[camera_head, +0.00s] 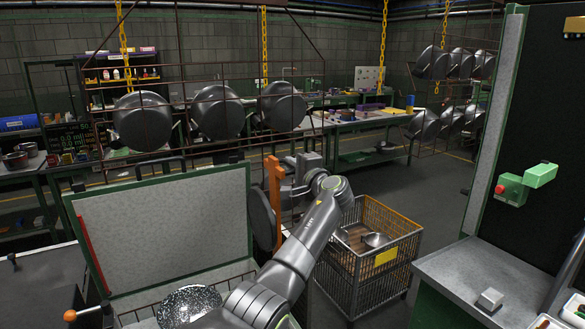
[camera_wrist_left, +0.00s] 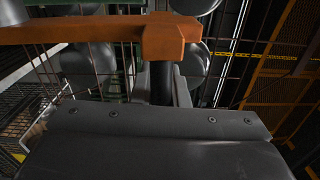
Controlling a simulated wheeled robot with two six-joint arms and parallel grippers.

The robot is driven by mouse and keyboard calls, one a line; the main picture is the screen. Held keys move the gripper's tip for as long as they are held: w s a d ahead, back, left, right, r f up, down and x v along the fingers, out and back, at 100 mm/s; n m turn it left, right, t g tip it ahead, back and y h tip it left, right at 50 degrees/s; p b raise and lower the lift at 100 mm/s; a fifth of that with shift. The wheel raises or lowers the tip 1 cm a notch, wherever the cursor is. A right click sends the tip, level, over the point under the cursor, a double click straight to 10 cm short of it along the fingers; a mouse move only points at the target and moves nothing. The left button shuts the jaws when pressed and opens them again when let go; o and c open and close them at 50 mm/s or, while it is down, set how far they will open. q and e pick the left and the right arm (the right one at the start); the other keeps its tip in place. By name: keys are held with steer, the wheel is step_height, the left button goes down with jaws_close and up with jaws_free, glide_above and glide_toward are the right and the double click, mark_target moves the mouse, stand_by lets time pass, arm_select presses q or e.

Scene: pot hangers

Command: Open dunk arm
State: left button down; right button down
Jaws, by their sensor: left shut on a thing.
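The orange bar (camera_head: 273,198), which looks like part of the dunk arm, stands upright near the middle of the head view, beside the grey panel. In the left wrist view the orange bar (camera_wrist_left: 85,32) runs across the top and ends in a thicker block. A dark round disc (camera_head: 261,217) shows behind the bar. My right gripper is not in view.
A grey panel (camera_head: 165,235) and a speckled pot (camera_head: 189,304) are at left. Dark pots (camera_head: 218,118) hang behind. A green control box (camera_head: 512,190) with a red button is at right.

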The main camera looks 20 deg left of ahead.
arm_select(q)
steer(key=shift+r, duration=0.25)
steer(key=c, duration=1.5)
jaws_free()
steer(key=shift+a+f, duration=0.1)
steer(key=shift+o, duration=0.3)
steer(key=shift+f, duration=0.1)
steer(key=b+v, duration=0.5)
steer(key=v, duration=1.2)
steer(key=shift+b, duration=0.4)
steer(key=shift+f, duration=0.1)
